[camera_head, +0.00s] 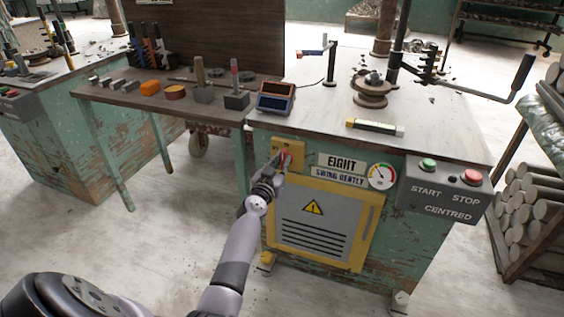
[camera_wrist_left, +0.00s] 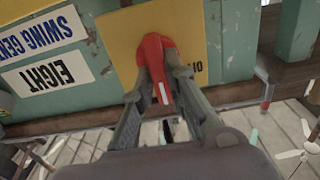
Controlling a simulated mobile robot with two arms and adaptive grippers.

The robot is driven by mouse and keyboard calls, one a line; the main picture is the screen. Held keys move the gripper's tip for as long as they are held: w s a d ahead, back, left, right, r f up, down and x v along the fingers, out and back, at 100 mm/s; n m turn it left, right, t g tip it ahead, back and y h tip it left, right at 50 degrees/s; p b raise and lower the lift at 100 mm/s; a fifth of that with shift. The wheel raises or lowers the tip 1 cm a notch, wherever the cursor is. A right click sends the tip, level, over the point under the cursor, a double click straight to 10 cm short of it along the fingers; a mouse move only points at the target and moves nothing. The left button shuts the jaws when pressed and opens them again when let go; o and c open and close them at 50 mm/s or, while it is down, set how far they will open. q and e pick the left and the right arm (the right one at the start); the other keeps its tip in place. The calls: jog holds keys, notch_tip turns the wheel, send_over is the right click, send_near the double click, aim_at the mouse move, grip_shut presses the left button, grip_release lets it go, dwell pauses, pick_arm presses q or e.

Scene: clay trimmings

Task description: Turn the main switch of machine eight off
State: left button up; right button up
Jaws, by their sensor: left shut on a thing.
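The main switch of machine eight has a red handle (camera_head: 286,158) on a yellow plate (camera_head: 291,146), at the upper left of the cabinet front. In the left wrist view the red handle (camera_wrist_left: 156,62) stands out from the yellow plate (camera_wrist_left: 192,28), with a white mark on its tip. My left gripper (camera_head: 277,165) is at the switch; in the wrist view its two fingers (camera_wrist_left: 160,95) are shut on the handle from both sides. Part of the plate's lettering shows beside the right finger, the rest is hidden. The nameplate EIGHT (camera_head: 341,163) is right of the switch. My right gripper is not in view.
A gauge (camera_head: 382,176) and a grey box with a green start button (camera_head: 427,165) and red stop button (camera_head: 472,177) are to the right. A yellow-framed vent door (camera_head: 371,222) is below. A side table (camera_head: 110,97) with tools stands left. The floor in front is clear.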

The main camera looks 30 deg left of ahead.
pick_arm(q)
grip_shut()
jog(key=n, duration=0.3)
jog(key=shift+a+n, duration=0.15)
jog(key=shift+n, duration=0.25)
jog(key=shift+s+a+f+n+b, duration=0.1)
jog(key=shift+a+f+n, duration=0.1)
jog(key=shift+n, duration=2.15)
jog(key=shift+a+f+n+b, duration=0.1)
jog(key=shift+f+n+b, duration=0.05)
jog(key=shift+n, duration=2.15)
jog(key=shift+s+a+f+n+b, duration=0.1)
jog(key=shift+f+n, duration=0.1)
jog(key=shift+n, duration=2.15)
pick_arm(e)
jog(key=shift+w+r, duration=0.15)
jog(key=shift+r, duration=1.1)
pick_arm(q)
jog(key=o, duration=0.7)
grip_release()
